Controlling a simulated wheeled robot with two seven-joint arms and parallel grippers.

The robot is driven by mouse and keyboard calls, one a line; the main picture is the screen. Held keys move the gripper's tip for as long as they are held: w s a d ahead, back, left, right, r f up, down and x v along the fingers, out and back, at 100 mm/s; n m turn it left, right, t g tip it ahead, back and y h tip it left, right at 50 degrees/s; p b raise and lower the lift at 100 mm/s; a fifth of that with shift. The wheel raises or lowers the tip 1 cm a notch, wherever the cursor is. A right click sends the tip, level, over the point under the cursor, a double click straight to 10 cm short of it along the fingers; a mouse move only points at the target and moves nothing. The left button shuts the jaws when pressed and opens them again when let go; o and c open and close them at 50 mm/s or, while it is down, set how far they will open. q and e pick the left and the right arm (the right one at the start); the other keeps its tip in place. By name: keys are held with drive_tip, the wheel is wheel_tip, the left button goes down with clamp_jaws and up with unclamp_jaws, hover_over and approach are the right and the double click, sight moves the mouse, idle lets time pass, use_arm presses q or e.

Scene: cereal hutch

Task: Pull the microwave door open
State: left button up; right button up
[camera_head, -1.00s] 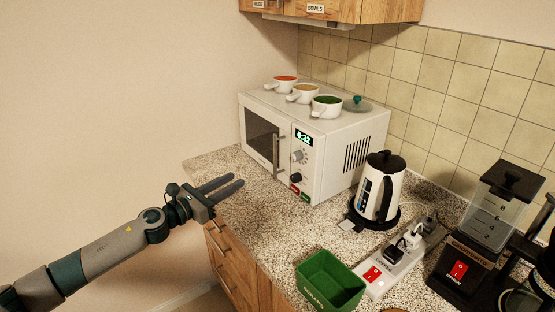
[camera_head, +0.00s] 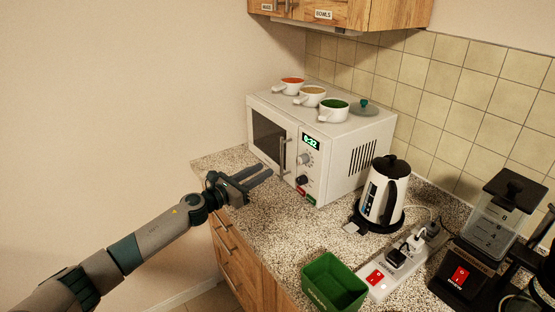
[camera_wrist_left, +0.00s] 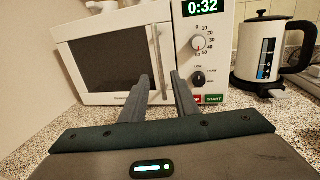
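The white microwave (camera_head: 342,150) stands on the counter with its door (camera_head: 268,138) shut and its display reading 0:32. The upright door handle (camera_head: 283,157) is at the door's right edge, beside the control panel. My left gripper (camera_head: 262,174) is open and empty in front of the door, its fingers pointing toward the handle. In the left wrist view, the handle (camera_wrist_left: 155,60) stands ahead, in line with the gap between the two fingers (camera_wrist_left: 158,90). The fingertips appear short of the handle; exact distance is hard to tell. My right gripper is not in view.
Several items crowd the right: a kettle (camera_head: 383,195), a power strip (camera_head: 405,262), a green bin (camera_head: 334,283) and a blender (camera_head: 490,232). The counter (camera_head: 245,213) before the door is clear.

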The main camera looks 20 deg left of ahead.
use_arm(q)
drive_tip(key=p+x, duration=0.1)
drive_tip(key=x, duration=0.7)
drive_tip(key=shift+w, duration=0.15)
clamp_jaws()
